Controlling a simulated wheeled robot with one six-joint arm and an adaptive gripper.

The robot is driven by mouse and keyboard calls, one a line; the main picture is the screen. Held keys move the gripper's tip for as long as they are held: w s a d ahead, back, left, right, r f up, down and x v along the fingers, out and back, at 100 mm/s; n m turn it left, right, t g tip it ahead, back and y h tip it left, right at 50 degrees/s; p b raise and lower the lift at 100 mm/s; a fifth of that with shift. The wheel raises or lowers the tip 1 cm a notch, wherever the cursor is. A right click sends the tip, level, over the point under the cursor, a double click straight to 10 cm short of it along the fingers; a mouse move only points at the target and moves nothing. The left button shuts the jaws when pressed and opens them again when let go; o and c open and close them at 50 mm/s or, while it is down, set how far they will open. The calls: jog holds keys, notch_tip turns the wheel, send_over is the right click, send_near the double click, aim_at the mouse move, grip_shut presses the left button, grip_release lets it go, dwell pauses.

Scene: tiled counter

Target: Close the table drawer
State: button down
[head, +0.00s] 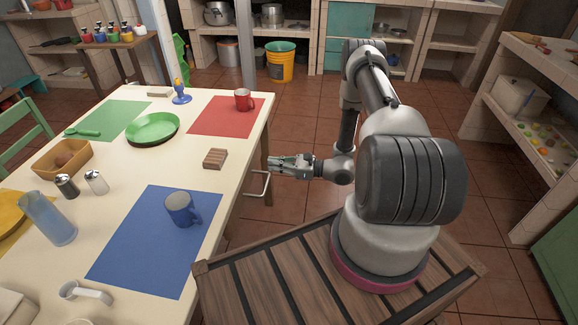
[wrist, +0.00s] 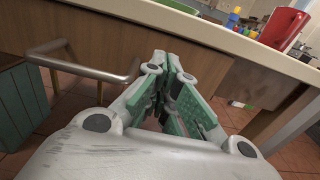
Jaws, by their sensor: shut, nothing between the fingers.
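The cream-topped table (head: 130,190) fills the left of the head view. A pale metal drawer handle (head: 268,186) stands out below the table's right edge. In the wrist view this handle (wrist: 88,70) is at the left, in front of brown wood under the tabletop. How far the drawer is out is hard to tell, as the tabletop hides it in the head view. My gripper (head: 273,162) is beside the table edge, close to the handle's far end and pointing toward the table. In the wrist view its fingers (wrist: 160,58) are shut and empty, right of the handle.
A red mug (head: 243,100), a small brown slatted block (head: 215,158) and a blue mug (head: 181,209) stand near the table's right side. A table leg (head: 265,155) is near my gripper. Tiled floor (head: 295,125) is open beyond the arm.

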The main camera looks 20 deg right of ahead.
aim_at(254, 161)
jog(key=shift+x, duration=2.5)
jog(key=x, duration=0.4)
jog(key=shift+a, duration=0.2)
jog(key=shift+w+a, duration=0.1)
jog(key=shift+w, duration=0.15)
